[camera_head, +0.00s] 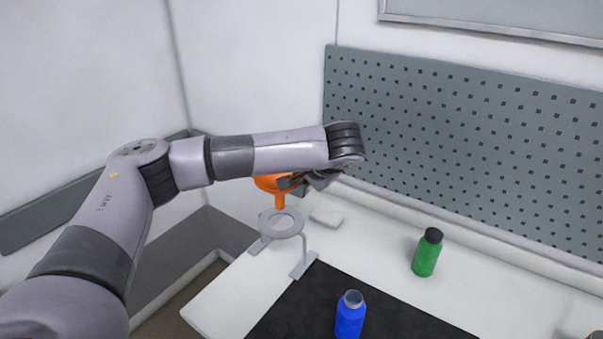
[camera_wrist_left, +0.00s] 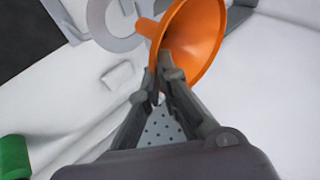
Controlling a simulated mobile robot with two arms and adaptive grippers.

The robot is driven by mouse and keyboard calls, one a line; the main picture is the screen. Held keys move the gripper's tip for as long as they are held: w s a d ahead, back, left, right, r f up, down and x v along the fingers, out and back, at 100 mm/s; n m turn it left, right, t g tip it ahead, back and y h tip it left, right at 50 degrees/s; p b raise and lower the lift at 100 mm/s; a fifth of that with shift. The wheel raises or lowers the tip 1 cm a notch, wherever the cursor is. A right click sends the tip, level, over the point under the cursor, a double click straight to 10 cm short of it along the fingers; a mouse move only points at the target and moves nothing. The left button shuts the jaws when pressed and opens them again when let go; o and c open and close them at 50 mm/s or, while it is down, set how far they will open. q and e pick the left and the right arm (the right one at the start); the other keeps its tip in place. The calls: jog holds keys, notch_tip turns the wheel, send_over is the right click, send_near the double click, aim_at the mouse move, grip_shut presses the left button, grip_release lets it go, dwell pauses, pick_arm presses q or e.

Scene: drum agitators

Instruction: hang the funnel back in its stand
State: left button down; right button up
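The orange funnel (camera_head: 268,183) is held upright, spout down, and is partly hidden by my left arm in the head view. The grey stand (camera_head: 281,234) has an open ring on legs at the table's left end. The spout shows just above the ring in the head view, and in the left wrist view it overlaps the edge of the ring (camera_wrist_left: 94,18). My right gripper is out of view.
A small white block (camera_head: 327,216) lies behind the stand. A green bottle (camera_head: 427,254) stands to the right, and a blue bottle (camera_head: 350,316) stands on the black mat (camera_head: 300,308). A grey pegboard (camera_head: 460,150) rises behind the white table (camera_head: 232,291).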

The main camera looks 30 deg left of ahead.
pick_arm(q)
notch_tip(320, 180, down, 6)
jog(key=b, duration=0.4)
jog(key=shift+r, duration=0.2)
jog(key=shift+f+b, duration=0.5)
jog(key=shift+f, duration=0.8)
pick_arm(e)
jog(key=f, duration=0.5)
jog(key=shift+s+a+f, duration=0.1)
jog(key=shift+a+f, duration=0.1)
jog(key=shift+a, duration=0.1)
pick_arm(q)
jog(key=shift+f, duration=0.2)
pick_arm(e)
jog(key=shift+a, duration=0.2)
pick_arm(q)
jog(key=shift+f, duration=0.25)
